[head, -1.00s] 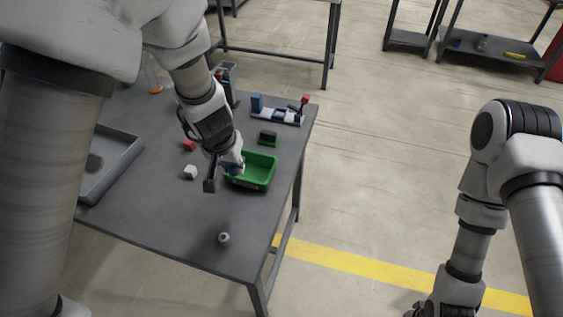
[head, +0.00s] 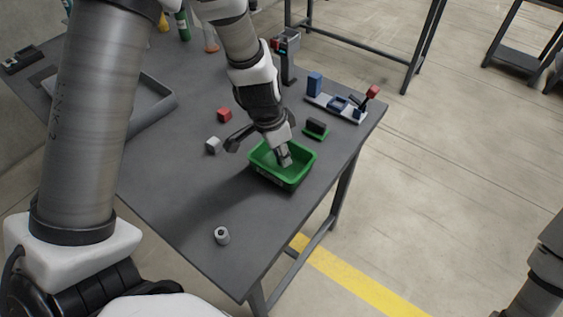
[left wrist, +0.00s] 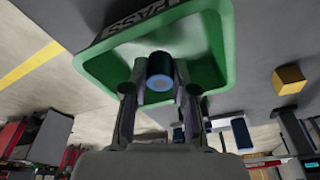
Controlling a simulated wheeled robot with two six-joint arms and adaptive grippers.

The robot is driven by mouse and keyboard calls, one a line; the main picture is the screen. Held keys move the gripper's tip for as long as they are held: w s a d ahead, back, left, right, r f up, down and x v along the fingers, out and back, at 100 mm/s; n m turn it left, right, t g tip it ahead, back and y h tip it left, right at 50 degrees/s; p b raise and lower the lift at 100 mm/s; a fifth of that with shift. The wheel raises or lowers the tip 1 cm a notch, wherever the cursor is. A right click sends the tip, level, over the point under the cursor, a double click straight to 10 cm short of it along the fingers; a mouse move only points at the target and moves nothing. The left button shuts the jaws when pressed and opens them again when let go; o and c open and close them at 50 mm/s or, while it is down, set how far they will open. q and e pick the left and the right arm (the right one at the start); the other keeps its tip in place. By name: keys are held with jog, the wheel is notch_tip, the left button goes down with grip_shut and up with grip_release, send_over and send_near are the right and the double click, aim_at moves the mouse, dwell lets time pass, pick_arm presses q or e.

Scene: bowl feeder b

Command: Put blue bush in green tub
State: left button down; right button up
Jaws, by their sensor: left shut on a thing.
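The green tub (head: 307,163) stands near the table's right edge in the head view. My left gripper (head: 284,160) points down into the tub's opening. In the left wrist view, its fingers (left wrist: 160,100) are shut on the blue bush (left wrist: 160,72), a dark blue cylinder with a round lighter end. The bush is inside the outline of the green tub (left wrist: 222,45); whether it touches the tub's floor I cannot tell. In the head view the bush is hidden by the gripper. My right gripper is out of view.
A grey hollow cylinder (head: 222,236) stands near the front. A red cube (head: 224,114) and a whitish block (head: 213,145) lie left of the tub. A dark block on a green base (head: 316,128) and a fixture plate (head: 335,108) are behind it. A grey tray (head: 160,108) is at left.

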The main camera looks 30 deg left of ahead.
pick_arm(q)
jog(key=shift+x, duration=1.2)
jog(key=shift+s+a+r, duration=0.1)
jog(key=shift+s, duration=0.05)
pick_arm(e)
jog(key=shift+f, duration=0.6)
pick_arm(q)
jog(key=shift+f+b, duration=0.25)
jog(key=shift+b, duration=0.2)
jog(key=c, duration=0.9)
grip_release()
jog(key=shift+r, duration=0.1)
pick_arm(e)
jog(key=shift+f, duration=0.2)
pick_arm(q)
jog(key=shift+p+v, duration=3.05)
jog(key=shift+v, duration=3.15)
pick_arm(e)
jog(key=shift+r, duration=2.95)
